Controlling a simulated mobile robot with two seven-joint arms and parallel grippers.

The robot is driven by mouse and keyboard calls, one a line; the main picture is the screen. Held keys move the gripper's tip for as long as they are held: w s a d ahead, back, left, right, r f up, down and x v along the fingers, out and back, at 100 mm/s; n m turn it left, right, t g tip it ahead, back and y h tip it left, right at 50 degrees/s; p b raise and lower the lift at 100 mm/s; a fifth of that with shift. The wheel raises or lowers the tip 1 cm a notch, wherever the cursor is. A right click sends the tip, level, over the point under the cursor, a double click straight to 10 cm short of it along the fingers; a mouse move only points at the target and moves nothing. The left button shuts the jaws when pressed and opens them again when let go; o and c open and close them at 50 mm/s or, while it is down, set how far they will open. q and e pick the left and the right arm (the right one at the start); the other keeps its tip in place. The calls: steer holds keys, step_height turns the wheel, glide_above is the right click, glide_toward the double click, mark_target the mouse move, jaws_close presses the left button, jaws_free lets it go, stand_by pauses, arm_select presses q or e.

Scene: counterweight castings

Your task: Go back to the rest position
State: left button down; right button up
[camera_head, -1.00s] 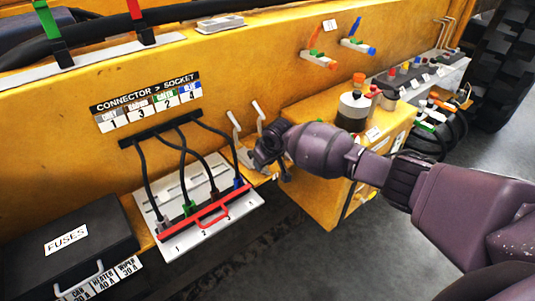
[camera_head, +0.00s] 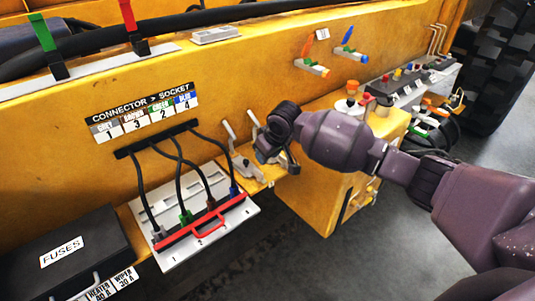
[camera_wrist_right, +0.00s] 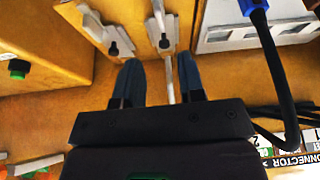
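My right gripper (camera_head: 280,160) hangs near the two white-handled levers (camera_head: 230,132) on the yellow ledge, seen side-on at the end of my purple arm. In the right wrist view its two dark fingers (camera_wrist_right: 160,75) are apart, with one lever's thin rod (camera_wrist_right: 167,85) showing in the gap between them. The fingers do not appear closed on that rod; the exact distance to it is hard to tell. My left gripper and left arm are not in view.
A connector panel (camera_head: 245,213) with a red bar and several plugged cables is left of the levers. A black fuse box (camera_head: 95,228) stands at lower left. A yellow cabinet (camera_head: 318,200) stands behind and below my right arm. Orange and blue valve handles (camera_head: 312,68) project from the wall.

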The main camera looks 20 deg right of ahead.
stand_by(0.3)
steer(key=w+a+r+n+t+y, duration=0.3)
steer(key=a+r+n+t+y, duration=0.1)
steer(key=a+r+t, duration=0.3)
steer(key=s+d+f+m+h, duration=0.2)
steer(key=s+d+f, duration=0.2)
steer(key=s+f, duration=0.3)
steer(key=s+d+f+m+h, duration=0.2)
steer(key=s+f, duration=0.6)
steer(key=s, duration=0.9)
steer(key=s+d+f+m+h, duration=0.1)
steer(key=s+d+f+m, duration=0.2)
steer(key=s+d+f, duration=0.4)
steer(key=s+f, duration=0.1)
steer(key=s, duration=0.4)
steer(key=shift+s+t+h, duration=0.15)
steer(key=shift+t+h, duration=0.15)
steer(key=shift+h, duration=0.1)
